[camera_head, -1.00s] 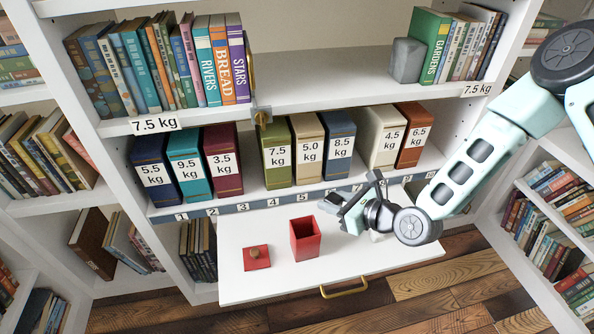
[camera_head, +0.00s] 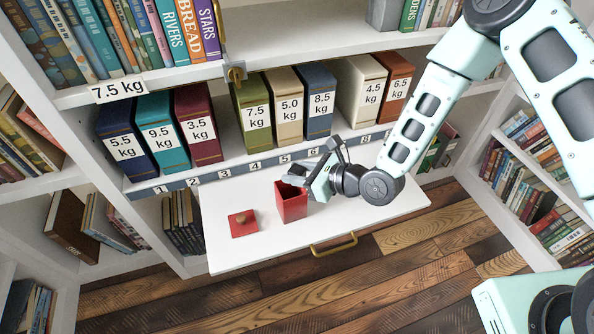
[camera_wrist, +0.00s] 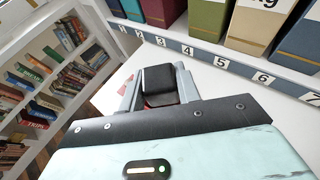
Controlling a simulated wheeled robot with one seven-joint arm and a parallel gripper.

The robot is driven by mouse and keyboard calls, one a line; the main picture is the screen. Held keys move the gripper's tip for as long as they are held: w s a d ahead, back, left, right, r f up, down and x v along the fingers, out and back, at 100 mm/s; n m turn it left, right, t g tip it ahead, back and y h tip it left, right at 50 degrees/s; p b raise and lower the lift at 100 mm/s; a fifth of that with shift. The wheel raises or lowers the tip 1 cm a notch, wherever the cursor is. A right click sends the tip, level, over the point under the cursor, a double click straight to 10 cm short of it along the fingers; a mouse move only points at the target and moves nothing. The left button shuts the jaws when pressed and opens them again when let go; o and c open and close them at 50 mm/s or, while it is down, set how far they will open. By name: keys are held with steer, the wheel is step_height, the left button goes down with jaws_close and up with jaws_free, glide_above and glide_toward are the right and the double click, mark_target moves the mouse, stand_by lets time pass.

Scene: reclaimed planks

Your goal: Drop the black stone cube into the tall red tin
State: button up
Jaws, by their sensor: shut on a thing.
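The black stone cube (camera_wrist: 160,84) is held between the two fingers of my gripper (camera_head: 298,177), as the wrist view shows. In the head view I cannot make the cube out clearly. The tall red tin (camera_head: 291,206) stands upright and open on the white pull-out board. My gripper is over the tin's right upper part and hides some of its mouth. I cannot tell whether the cube is right over the opening. The red lid (camera_head: 243,226) with a brown knob lies to the left of the tin.
The white pull-out board (camera_head: 350,215) has bare room right of the tin and a brass handle (camera_head: 333,246) in front. Behind it, a shelf with a numbered edge (camera_head: 225,173) holds several weight-labelled boxes. A brass latch (camera_head: 236,74) hangs from the shelf above.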

steer(key=o, duration=1.1)
steer(key=p+v, duration=0.4)
steer(key=v, duration=1.3)
steer(key=shift+d, duration=0.15)
steer(key=shift+r, duration=0.1)
